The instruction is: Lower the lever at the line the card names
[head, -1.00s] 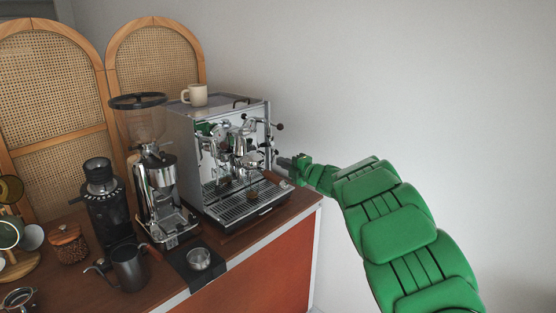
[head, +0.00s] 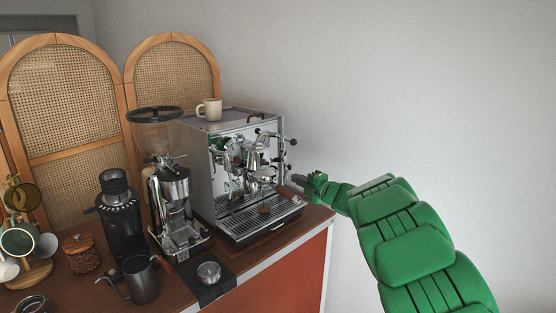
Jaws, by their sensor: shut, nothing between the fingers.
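The chrome espresso machine (head: 196,160) stands on the brown counter. At its right front corner a thin lever with a dark round knob (head: 293,141) sticks out to the right. Another dark knob (head: 257,131) shows on the front, near the top of the group. I cannot make out a card or any marked lines. My gripper (head: 297,179) is shut and empty. It is beside the machine's lower right front, below the dark knob at the corner and apart from it in the picture. The fingertips are small and hard to separate from the machine parts behind.
A cream mug (head: 210,109) sits on top of the machine. A tall grinder (head: 172,195), a black grinder (head: 118,222) and a dark pitcher (head: 142,279) stand to the left. A metal cup (head: 209,272) sits on a black mat. Right of the counter is open space before the wall.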

